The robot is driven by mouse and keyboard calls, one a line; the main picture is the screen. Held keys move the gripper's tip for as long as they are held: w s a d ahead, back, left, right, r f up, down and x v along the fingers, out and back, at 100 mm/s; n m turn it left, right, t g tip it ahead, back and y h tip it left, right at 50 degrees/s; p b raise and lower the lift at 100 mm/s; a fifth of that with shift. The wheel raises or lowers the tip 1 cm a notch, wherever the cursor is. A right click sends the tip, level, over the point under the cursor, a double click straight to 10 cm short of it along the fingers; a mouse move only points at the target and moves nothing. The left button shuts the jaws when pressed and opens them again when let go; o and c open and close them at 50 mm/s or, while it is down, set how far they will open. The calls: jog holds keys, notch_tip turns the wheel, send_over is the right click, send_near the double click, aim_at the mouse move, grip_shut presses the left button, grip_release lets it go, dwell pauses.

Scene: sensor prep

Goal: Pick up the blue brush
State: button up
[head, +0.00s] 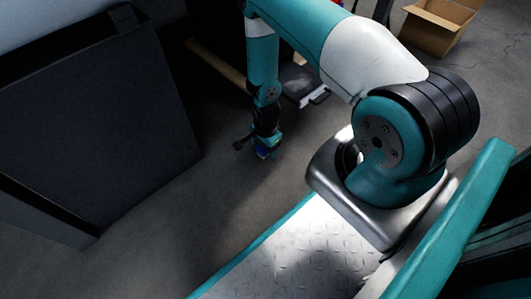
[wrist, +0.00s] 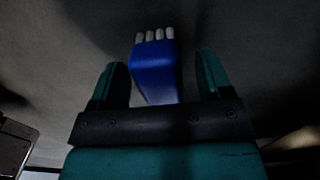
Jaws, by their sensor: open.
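The blue brush (wrist: 155,72) shows in the wrist view, with a row of pale bristle tufts at its top end. It lies between the two teal fingers of my gripper (wrist: 162,75), which is open. A gap shows on each side of the brush, wider on the right. The brush's lower end is hidden behind the gripper's dark crossbar. In the head view, my gripper (head: 267,148) points down close to the floor, and a small patch of the blue brush (head: 264,153) shows at its tip. I cannot tell whether the brush touches a finger.
A large dark cabinet-like block (head: 90,120) stands at the left. An open cardboard box (head: 438,27) is on the floor at the top right. A dark flat object with a pale edge (head: 303,84) lies behind my arm. The grey floor (head: 165,215) around the gripper is mostly clear.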

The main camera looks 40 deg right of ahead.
jog(key=shift+f, duration=0.65)
jog(key=shift+r, duration=0.15)
jog(key=c, duration=1)
jog(key=shift+r, duration=0.1)
notch_tip(320, 180, up, 20)
jog(key=p, duration=1.1)
jog(key=shift+p, duration=0.4)
